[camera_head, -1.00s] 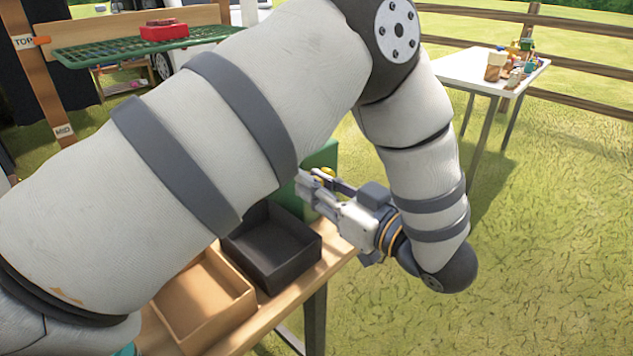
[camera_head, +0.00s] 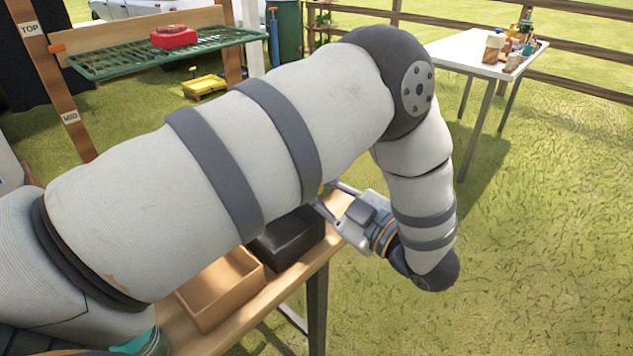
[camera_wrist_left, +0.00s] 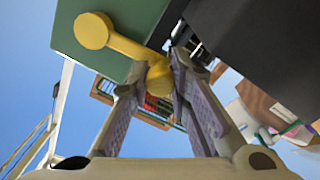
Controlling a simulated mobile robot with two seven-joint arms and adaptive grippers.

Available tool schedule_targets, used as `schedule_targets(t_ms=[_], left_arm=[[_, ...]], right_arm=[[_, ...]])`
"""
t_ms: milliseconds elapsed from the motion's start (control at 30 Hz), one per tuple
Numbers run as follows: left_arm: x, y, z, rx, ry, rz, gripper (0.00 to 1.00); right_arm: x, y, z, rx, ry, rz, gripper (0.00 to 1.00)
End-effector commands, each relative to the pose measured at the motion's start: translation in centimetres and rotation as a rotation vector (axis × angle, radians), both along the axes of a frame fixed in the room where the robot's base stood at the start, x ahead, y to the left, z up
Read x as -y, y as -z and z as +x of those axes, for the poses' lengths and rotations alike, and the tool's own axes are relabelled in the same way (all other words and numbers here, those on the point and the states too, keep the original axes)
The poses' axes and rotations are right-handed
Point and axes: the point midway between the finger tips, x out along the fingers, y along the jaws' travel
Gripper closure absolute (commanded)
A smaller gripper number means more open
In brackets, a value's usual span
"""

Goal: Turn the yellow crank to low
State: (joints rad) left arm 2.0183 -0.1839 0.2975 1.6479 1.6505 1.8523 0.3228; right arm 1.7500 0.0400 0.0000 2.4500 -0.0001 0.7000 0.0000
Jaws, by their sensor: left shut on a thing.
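The yellow crank (camera_wrist_left: 125,44) is on a dark green box (camera_wrist_left: 120,12), seen from below in the left wrist view. Its round hub is at the upper left of that view, and its arm runs right and down to a knob. My left gripper (camera_wrist_left: 163,78) is shut on this knob, with a finger on each side. In the head view my left gripper (camera_head: 325,197) is beyond the bench's dark tray, and only a speck of yellow shows at its fingertips. My arm hides the green box there. The low mark cannot be seen. My right gripper is not in view.
A black tray (camera_head: 287,240) and a brown tray (camera_head: 222,290) stand on the wooden bench (camera_head: 255,312). A green wire shelf (camera_head: 120,58) holds a red box (camera_head: 174,37) at the upper left. A white table (camera_head: 470,55) stands at the upper right. Grass right of my arm is open.

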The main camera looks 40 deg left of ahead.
Motion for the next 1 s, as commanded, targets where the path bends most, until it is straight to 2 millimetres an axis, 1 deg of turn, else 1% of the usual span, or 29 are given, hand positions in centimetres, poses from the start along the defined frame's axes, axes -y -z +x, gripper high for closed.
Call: schedule_targets(t_ms=[200,567,600,667,933,1000], left_arm=[[-0.07,0.33,-0.02,0.027,-0.002,-0.002,1.00],[-0.08,0.37,-0.02,0.028,-0.002,-0.003,1.00],[-0.08,0.37,-0.02,0.028,-0.002,-0.003,0.73],[-0.06,0.36,-0.02,0.028,-0.002,-0.003,0.61],[0.01,0.31,0.00,0.029,-0.001,-0.002,0.61],[0.51,0.32,-0.03,0.030,0.001,-0.002,0.61]], right_arm=[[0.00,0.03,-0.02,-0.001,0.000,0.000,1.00],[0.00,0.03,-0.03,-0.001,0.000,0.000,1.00],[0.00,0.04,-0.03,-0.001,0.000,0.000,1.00],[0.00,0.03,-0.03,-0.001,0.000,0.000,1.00],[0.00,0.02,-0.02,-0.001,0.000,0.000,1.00],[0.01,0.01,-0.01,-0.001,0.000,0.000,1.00]])
